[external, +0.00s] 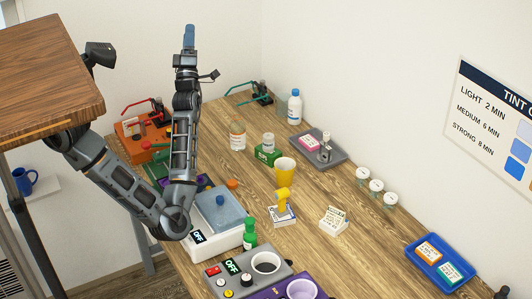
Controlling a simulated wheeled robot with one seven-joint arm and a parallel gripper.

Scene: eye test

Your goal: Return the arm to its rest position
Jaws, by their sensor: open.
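My arm rises from the left, bends at an elbow low over the left part of the table, and its forearm then points up in the picture. My gripper (189,38) is at the top end of the arm, against the pale wall above the table's far end. It is seen nearly edge-on, so the gap between its fingers does not show clearly. I see nothing held in it. The arm hides part of the things on the left of the wooden table (320,255).
A white device (220,222) with an OFF display is close to my elbow. A grey control box (240,275), a yellow cup (285,168), a white bottle (295,106), a grey tray (327,157) and a blue tray (420,263) stand on the table. A wooden top (45,70) is at upper left.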

